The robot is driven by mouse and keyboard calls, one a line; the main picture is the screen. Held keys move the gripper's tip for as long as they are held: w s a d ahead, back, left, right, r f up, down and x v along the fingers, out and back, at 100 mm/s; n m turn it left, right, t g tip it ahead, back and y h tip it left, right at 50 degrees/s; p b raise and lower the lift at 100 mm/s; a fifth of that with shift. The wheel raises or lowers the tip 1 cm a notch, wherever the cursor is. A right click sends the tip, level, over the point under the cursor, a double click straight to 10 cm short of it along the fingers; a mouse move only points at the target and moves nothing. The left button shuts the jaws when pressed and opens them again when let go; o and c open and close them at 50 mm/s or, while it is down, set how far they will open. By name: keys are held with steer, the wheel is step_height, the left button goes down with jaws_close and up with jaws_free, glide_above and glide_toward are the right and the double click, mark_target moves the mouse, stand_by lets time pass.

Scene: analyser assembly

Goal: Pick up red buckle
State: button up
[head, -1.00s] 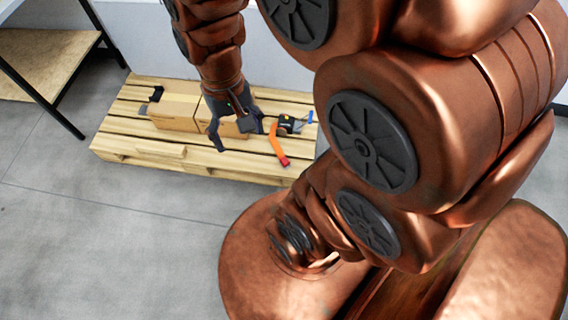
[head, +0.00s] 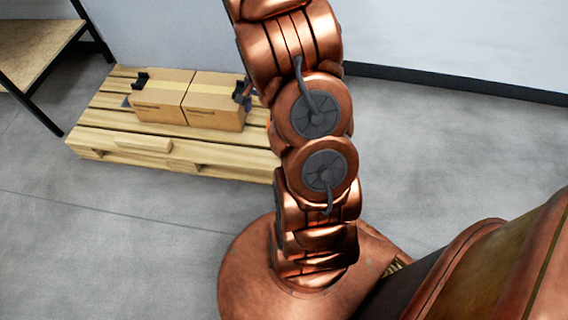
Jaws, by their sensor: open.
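The red buckle is not visible in the head view now; my arm covers the right part of the pallet (head: 110,140), where an orange strap with a red end lay earlier. A small orange-red patch shows at the arm's left edge, too little to identify. My arm rises through the middle of the view and leaves it at the top. I cannot make out my gripper. A small dark piece beside the right box, partly behind my arm, is unclear.
Two cardboard boxes, left (head: 160,97) and right (head: 214,102), stand side by side on the pallet. A black piece (head: 141,78) is at the left box. A wooden-topped table (head: 35,45) stands at the upper left. Grey floor is clear in front and to the right.

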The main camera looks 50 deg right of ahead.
steer(key=d+f+m+b, duration=0.2)
steer(key=d+f+b, duration=0.1)
steer(key=f, duration=0.6)
steer(key=d+f+m+b, duration=0.1)
steer(key=d+f+b, duration=0.2)
steer(key=f, duration=0.6)
steer(key=d+f+m+b, duration=0.2)
steer(key=d+f+b, duration=0.2)
steer(key=f, duration=0.6)
steer(key=shift+s+d+m+t, duration=0.3)
steer(key=shift+s+d+t, duration=0.1)
steer(key=shift+d, duration=0.2)
steer(key=shift+w+a+f+b, duration=0.15)
steer(key=shift+f+b, duration=0.45)
steer(key=shift+f, duration=0.7)
steer(key=shift+w+a+f+b, duration=0.1)
steer(key=shift+a+f+b, duration=0.1)
steer(key=shift+f+b, duration=0.75)
steer(key=shift+w+a+f+b, duration=0.1)
steer(key=shift+a+f+b, duration=0.15)
steer(key=shift+f, duration=1.35)
steer(key=c, duration=1.3)
